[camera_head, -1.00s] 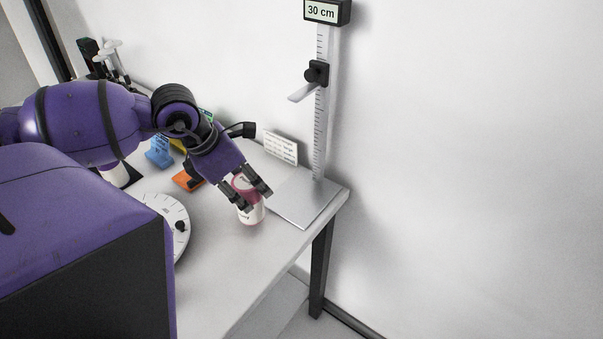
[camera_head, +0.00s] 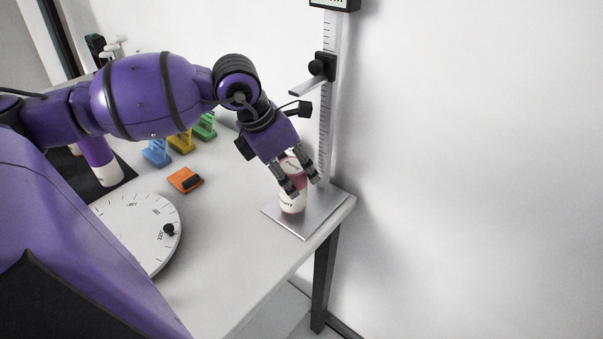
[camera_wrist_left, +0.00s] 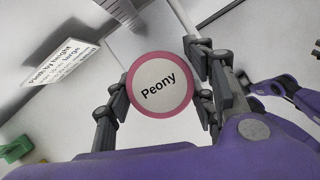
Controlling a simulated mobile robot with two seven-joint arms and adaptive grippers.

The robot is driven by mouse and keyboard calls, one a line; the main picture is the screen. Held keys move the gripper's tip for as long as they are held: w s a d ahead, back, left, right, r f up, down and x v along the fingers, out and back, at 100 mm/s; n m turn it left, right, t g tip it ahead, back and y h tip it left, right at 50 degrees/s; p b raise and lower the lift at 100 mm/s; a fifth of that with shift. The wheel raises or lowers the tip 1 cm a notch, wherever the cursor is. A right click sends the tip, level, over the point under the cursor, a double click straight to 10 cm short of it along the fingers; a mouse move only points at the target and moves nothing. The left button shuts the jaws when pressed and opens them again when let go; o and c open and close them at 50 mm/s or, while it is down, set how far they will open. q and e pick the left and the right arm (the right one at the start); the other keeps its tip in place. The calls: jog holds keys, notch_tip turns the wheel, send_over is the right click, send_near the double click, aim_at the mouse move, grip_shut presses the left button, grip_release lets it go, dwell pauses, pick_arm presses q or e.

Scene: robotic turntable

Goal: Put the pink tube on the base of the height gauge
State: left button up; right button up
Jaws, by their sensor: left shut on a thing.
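The pink tube (camera_head: 292,203), with a white lower part and a pink top, is upright over the metal base (camera_head: 325,206) of the height gauge (camera_head: 325,130). I cannot tell whether its bottom touches the base. My left gripper (camera_head: 302,187) is shut on it, a finger on each side. In the left wrist view its round lid (camera_wrist_left: 160,88), marked "Peony" with a pink rim, lies between the fingers. The gauge's slider (camera_head: 321,70) is well above the gripper. My right gripper is not in view in the head view.
A round white dial (camera_head: 140,225) with a black knob lies to the left. Orange (camera_head: 185,180), blue (camera_head: 157,152), yellow (camera_head: 181,141) and green (camera_head: 204,127) pieces stand behind it. Another tube, purple and white (camera_head: 103,165), stands on a black mat. The table's edge is close to the gauge base.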

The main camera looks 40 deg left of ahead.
pick_arm(q)
jog(key=shift+w+d+f, duration=0.25)
jog(key=shift+w+d, duration=0.05)
jog(key=shift+w, duration=0.2)
jog(key=shift+w+d+f, duration=0.25)
jog(key=shift+w, duration=0.2)
jog(key=shift+s+a+f, duration=0.1)
jog(key=shift+f, duration=0.15)
jog(key=shift+f, duration=0.15)
jog(key=o, duration=1.3)
